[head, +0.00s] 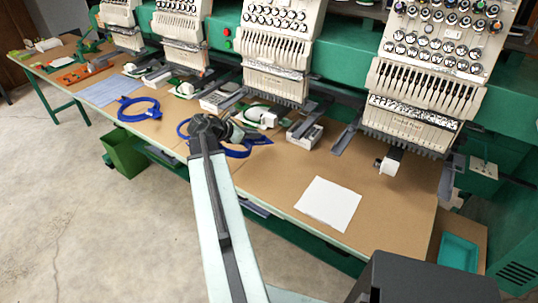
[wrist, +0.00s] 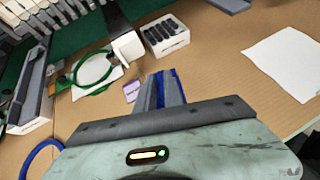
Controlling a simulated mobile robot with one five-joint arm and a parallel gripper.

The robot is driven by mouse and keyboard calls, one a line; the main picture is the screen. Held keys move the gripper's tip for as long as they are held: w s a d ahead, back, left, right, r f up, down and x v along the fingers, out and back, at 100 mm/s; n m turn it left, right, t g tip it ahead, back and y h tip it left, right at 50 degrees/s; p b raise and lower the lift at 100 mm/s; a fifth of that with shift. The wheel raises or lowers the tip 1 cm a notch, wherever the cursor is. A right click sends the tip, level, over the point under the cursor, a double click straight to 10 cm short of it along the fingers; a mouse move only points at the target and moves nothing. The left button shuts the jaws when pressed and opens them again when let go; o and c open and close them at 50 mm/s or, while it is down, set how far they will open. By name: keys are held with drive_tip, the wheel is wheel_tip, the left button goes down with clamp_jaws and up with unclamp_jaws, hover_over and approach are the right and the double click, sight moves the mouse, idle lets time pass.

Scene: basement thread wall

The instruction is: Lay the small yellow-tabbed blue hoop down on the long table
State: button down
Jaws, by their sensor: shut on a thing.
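My gripper (wrist: 160,90) points away over the long brown table (wrist: 225,65) in the wrist view. It is shut on a blue piece (wrist: 174,88) that shows between and beside its fingers. In the head view my arm partly covers a blue hoop (head: 238,153) at the gripper, with parts showing on both sides. No yellow tab can be made out, and whether the hoop touches the table is unclear. Another blue hoop (head: 138,108) lies on the table further left. A blue curve (wrist: 42,154) shows at the lower left of the wrist view.
Embroidery machine heads (head: 425,80) overhang the table's back. A white sheet (head: 328,203) lies to the right, with bare tabletop around it. A white slotted box (wrist: 164,35) and a green hoop (wrist: 94,72) stand close by. A green bin (head: 124,153) is on the floor.

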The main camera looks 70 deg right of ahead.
sight(270, 142)
drive_tip(key=s+d+f+b, duration=0.1)
drive_tip(key=s+d+f+h+b, duration=0.1)
drive_tip(key=f+b, duration=0.1)
drive_tip(key=s+d+f+h+b, duration=0.1)
drive_tip(key=s, duration=0.1)
drive_tip(key=shift+d+f+n+b, duration=0.2)
drive_tip(key=shift+n+b, duration=0.2)
drive_tip(key=shift+s+d+f+t+b, duration=0.1)
drive_tip(key=shift+s+d+t+b, duration=0.15)
drive_tip(key=shift+s+t+b, duration=0.05)
drive_tip(key=shift+s+d, duration=0.2)
wheel_tip(270, 142, down, 5)
drive_tip(key=b, duration=0.5)
drive_tip(key=shift+a+f+b, duration=0.1)
drive_tip(key=shift+f+b, duration=0.05)
drive_tip(key=shift+b, duration=0.25)
drive_tip(key=shift+f, duration=0.1)
drive_tip(key=c, duration=1.4)
unclamp_jaws()
drive_tip(key=shift+o, duration=0.2)
